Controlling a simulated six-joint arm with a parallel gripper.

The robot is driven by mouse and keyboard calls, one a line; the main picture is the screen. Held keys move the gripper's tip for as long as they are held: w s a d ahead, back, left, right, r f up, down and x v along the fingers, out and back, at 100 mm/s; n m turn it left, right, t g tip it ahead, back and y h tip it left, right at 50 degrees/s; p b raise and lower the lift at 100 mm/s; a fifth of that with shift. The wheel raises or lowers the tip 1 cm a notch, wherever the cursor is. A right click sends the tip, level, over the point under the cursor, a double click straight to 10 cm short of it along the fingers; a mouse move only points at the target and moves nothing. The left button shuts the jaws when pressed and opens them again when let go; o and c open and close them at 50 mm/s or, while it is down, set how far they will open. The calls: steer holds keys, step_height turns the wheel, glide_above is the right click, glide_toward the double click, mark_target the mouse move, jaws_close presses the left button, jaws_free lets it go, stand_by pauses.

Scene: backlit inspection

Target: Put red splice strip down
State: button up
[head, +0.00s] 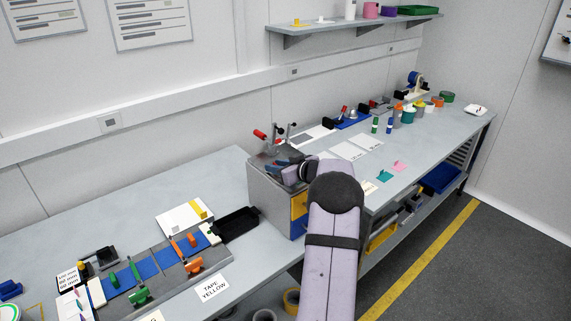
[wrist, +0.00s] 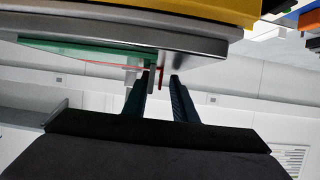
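In the wrist view my gripper (wrist: 160,78) has its two dark fingers apart, with a visible gap between the tips. A thin red piece (wrist: 160,79), perhaps the red splice strip, shows in that gap beside a grey piece. I see no finger clearly touching it. A thin red line and a green band (wrist: 80,50) run along the underside of a metal-edged plate (wrist: 200,42) close by. In the head view my arm reaches to a raised grey fixture (head: 275,178) with a red-handled clamp (head: 260,134). The arm hides my fingertips there, and I cannot make out the strip.
A jig with blue strips (head: 147,268) and green and orange clamps lies on the lower bench at left. A white card with yellow (head: 185,216) and a black tray (head: 238,221) lie near it. The right bench holds papers, bottles and tape rolls. The left bench's back is clear.

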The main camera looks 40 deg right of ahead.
jaws_close()
stand_by(0.3)
step_height(320, 180, up, 10)
steer(key=shift+r, duration=0.1)
stand_by(0.5)
